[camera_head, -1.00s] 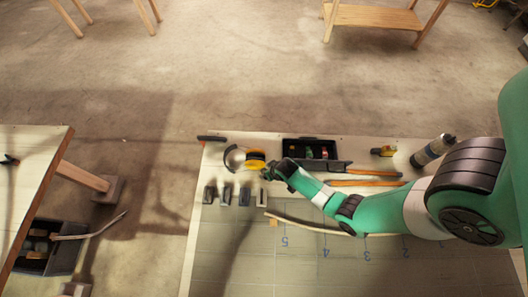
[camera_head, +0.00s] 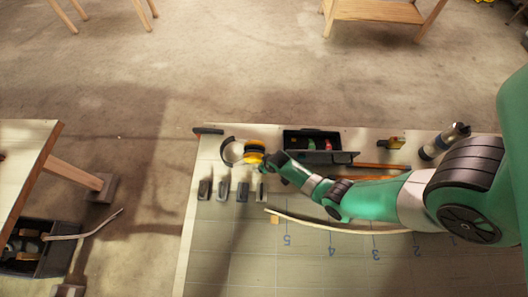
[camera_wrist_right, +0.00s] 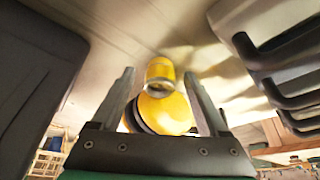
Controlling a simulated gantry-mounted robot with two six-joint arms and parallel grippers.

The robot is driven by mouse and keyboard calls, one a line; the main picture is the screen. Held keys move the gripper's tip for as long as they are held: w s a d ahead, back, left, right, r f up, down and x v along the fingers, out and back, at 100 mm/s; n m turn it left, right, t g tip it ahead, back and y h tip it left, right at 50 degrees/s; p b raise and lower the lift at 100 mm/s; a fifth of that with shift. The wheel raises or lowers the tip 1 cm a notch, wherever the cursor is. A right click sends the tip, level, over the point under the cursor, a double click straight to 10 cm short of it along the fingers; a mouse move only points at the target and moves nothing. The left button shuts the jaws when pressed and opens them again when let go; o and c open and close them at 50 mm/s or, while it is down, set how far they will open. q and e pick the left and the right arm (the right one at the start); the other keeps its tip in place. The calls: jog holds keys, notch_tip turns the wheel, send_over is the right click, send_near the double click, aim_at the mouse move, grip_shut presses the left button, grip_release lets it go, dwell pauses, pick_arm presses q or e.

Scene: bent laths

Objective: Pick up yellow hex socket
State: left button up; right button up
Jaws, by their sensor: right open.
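The yellow hex socket (camera_wrist_right: 160,72) shows in the right wrist view as a small yellow cylinder with a greyish lower end. It appears between the tips of my right gripper (camera_wrist_right: 159,80), which is open with a finger on each side. I see no finger touching it, and its depth from the fingertips is hard to tell. In the head view my right gripper (camera_head: 271,161) is low at the far left part of the table, beside a yellow and black round object (camera_head: 254,153). The socket cannot be made out there. My left gripper is not in view.
A black tray (camera_head: 335,157) with small items is right of the gripper. Several dark blocks (camera_head: 222,188) stand in a row at front left. A bent lath (camera_head: 335,226) lies on the gridded table. In the wrist view, dark shapes (camera_wrist_right: 295,75) crowd the right side.

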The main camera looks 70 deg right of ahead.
grip_shut()
dwell(0.3)
